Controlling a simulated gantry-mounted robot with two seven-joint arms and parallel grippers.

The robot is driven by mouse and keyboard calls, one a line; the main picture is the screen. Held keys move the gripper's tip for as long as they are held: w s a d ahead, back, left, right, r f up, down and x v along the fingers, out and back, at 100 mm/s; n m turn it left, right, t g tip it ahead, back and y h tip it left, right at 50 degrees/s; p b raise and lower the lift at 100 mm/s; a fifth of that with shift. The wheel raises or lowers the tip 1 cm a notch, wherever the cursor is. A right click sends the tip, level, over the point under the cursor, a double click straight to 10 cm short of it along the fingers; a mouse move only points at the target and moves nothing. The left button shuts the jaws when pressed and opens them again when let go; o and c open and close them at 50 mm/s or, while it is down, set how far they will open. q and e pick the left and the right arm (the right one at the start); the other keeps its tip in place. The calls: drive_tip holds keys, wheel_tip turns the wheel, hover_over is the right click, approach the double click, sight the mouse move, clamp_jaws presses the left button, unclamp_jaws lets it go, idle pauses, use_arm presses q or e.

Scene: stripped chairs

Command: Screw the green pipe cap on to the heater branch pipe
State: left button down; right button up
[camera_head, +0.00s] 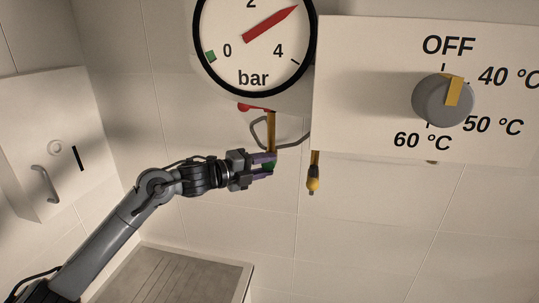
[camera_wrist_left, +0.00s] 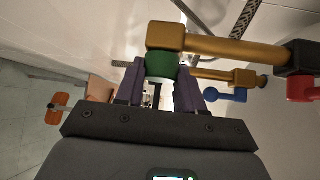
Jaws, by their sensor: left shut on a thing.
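My left gripper (camera_head: 263,167) comes in from the left below the pressure gauge, its purple fingers shut on the green pipe cap (camera_head: 271,162). In the left wrist view the green cap (camera_wrist_left: 161,66) sits between the purple fingers of the left gripper (camera_wrist_left: 160,78), right against the down-turned end of a brass pipe (camera_wrist_left: 222,48). I cannot tell whether the threads are engaged. In the head view this brass pipe (camera_head: 271,128) hangs straight down over the cap. The fingers partly hide the cap. My right gripper is not in view.
The gauge (camera_head: 254,45) and the heater box (camera_head: 420,90) with its grey knob (camera_head: 443,100) hang above. A blue handle (camera_wrist_left: 226,95) is close by. A slatted tray (camera_head: 185,276) lies below; the wall cabinet (camera_head: 45,145) stands left.

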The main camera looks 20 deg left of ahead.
use_arm(q)
drive_tip(key=m+g+y+p, duration=0.1)
drive_tip(key=p, duration=0.2)
drive_tip(key=m+g+y+p, duration=0.1)
drive_tip(key=m+y+p, duration=0.1)
drive_tip(key=p, duration=0.2)
drive_tip(key=shift+d+r, duration=0.15)
drive_tip(key=shift+r, duration=0.15)
drive_tip(key=shift+f+y, duration=0.1)
drive_tip(key=shift+y, duration=0.3)
drive_tip(key=shift+f+m+g, duration=0.1)
drive_tip(key=shift+m+g, duration=0.2)
